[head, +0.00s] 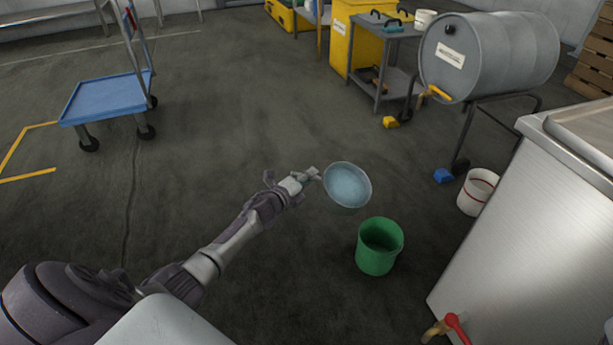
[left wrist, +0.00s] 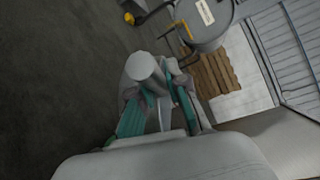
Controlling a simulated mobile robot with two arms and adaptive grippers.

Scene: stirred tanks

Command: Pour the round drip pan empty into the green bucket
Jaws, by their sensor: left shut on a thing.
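The round drip pan (head: 347,186) is a shallow pale grey dish with a bluish inside; I cannot tell whether that is liquid. My left gripper (head: 308,176) is shut on the pan at its left side. The pan is in the air, up and left of the green bucket (head: 379,247) in the head view. The bucket stands upright on the floor; its visible inside looks dark green. In the left wrist view the teal-padded fingers of my left gripper (left wrist: 160,105) close around a pale grey rounded piece, probably the pan's grip. My right gripper is not in view.
A steel tank (head: 520,240) with a red-handled valve (head: 457,325) stands right of the bucket. A white bucket (head: 477,193), a blue block (head: 443,175) and a grey drum (head: 490,55) on a stand are behind. A blue cart (head: 105,97) stands far left. The middle floor is clear.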

